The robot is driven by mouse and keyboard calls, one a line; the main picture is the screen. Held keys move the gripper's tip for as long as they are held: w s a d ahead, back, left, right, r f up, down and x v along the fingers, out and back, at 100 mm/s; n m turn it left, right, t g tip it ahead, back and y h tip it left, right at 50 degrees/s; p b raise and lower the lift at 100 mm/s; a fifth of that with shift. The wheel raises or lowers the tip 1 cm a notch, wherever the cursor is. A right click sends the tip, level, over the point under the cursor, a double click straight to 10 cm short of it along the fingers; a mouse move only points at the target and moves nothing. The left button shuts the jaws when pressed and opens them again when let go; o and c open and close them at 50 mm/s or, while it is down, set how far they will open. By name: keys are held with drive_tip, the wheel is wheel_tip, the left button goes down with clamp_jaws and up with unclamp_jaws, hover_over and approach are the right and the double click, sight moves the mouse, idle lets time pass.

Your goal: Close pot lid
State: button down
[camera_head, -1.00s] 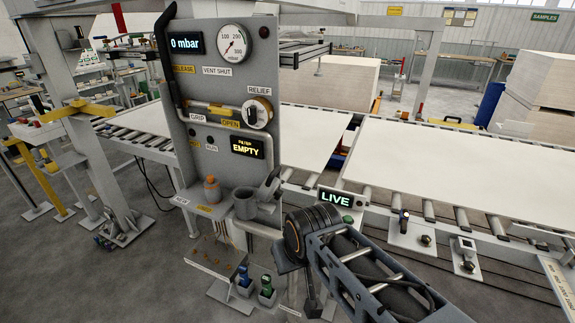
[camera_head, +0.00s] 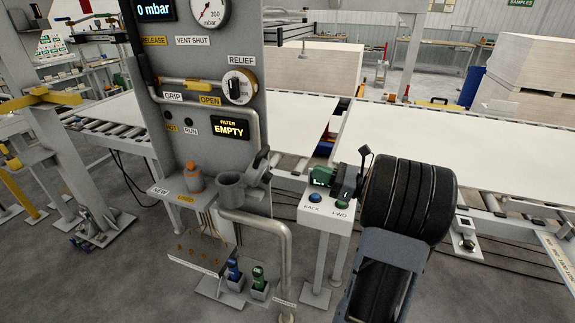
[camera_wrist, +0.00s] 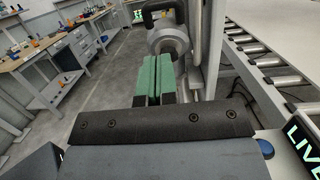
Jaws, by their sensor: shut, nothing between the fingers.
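The pot (camera_head: 232,192) is a grey open cup on the shelf of the grey control panel in the head view. Its lid (camera_head: 257,166) stands tilted up at the pot's right side, so the pot is open. My gripper (camera_head: 322,175) is to the right of the lid, apart from it, partly hidden by my dark wrist. In the wrist view my gripper (camera_wrist: 158,78) shows green fingers closed together with nothing between them. Ahead of them is a grey round part with a black loop; I cannot tell which part is pot and which is lid.
An orange bottle (camera_head: 193,178) stands left of the pot on the shelf. A grey pipe (camera_head: 284,250) bends down below the pot. Roller conveyors with white boards (camera_head: 440,150) lie behind.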

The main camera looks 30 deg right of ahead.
sight(267, 151)
drive_tip(key=p+x, duration=0.1)
drive_tip(key=x, duration=0.5)
drive_tip(key=p+x, duration=0.2)
drive_tip(key=x, duration=0.5)
drive_tip(key=shift+w+r, duration=0.25)
drive_tip(key=shift+w, duration=0.05)
drive_tip(key=shift+d+r, duration=0.1)
